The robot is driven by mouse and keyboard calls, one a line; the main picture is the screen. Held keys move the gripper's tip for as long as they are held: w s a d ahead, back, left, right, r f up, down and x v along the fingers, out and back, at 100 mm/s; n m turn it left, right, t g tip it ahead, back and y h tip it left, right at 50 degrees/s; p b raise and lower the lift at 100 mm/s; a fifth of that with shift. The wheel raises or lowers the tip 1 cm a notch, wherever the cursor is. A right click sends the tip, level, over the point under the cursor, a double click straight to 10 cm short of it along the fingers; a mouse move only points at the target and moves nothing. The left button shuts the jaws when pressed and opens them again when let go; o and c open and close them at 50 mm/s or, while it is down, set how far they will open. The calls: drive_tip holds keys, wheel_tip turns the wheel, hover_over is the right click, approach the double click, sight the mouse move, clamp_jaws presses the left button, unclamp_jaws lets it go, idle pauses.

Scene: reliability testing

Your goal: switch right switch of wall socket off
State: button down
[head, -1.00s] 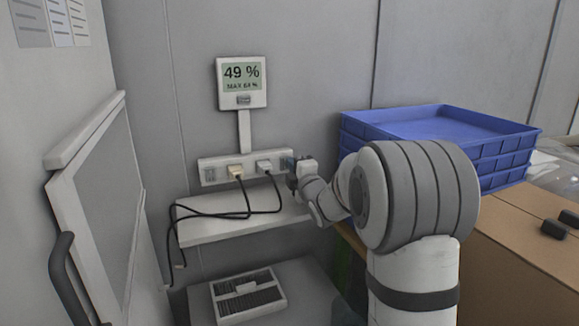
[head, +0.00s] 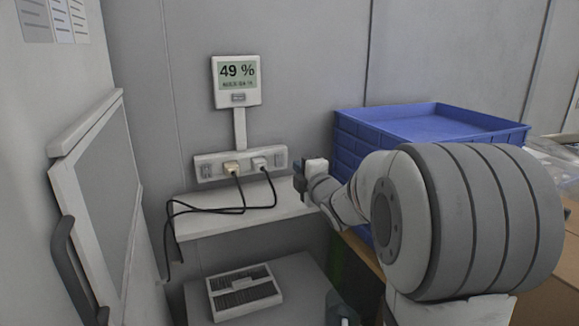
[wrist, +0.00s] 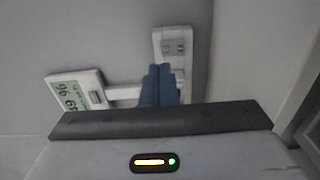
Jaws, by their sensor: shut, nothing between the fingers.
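The wall socket (head: 212,170) is a white strip on the grey wall, with two plugs in its middle. Its right switch (head: 280,159) is at the right end, left of my gripper. In the wrist view the socket's end with a switch (wrist: 172,47) shows just beyond the fingertips. I cannot tell which way the switch is set. My gripper (head: 299,178) is at the right of the socket and looks apart from it in the head view. Its blue fingers (wrist: 159,70) are together and empty, hiding part of the strip in the wrist view.
A display (head: 237,82) reading 49 % hangs above the socket; it also shows in the wrist view (wrist: 75,92). Black cables (head: 205,209) lie over a white shelf (head: 255,219) below. Blue crates (head: 430,125) stand to the right. A door with a handle (head: 70,265) is at the left.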

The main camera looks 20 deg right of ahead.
drive_tip(key=s, duration=0.5)
drive_tip(key=shift+d+r, duration=0.35)
drive_tip(key=s+a+m+g+h+p, duration=0.1)
drive_tip(key=s+a+m+g+p, duration=0.3)
drive_tip(key=s, duration=1)
drive_tip(key=s+a+m+g+h+p, duration=0.1)
drive_tip(key=s+a+m+g+p, duration=0.2)
drive_tip(key=s+m+g+p, duration=0.8)
drive_tip(key=s+m+p, duration=0.1)
drive_tip(key=s+m, duration=0.3)
drive_tip(key=shift+s+a, duration=0.2)
drive_tip(key=shift+a, duration=0.15)
drive_tip(key=shift+f, duration=0.1)
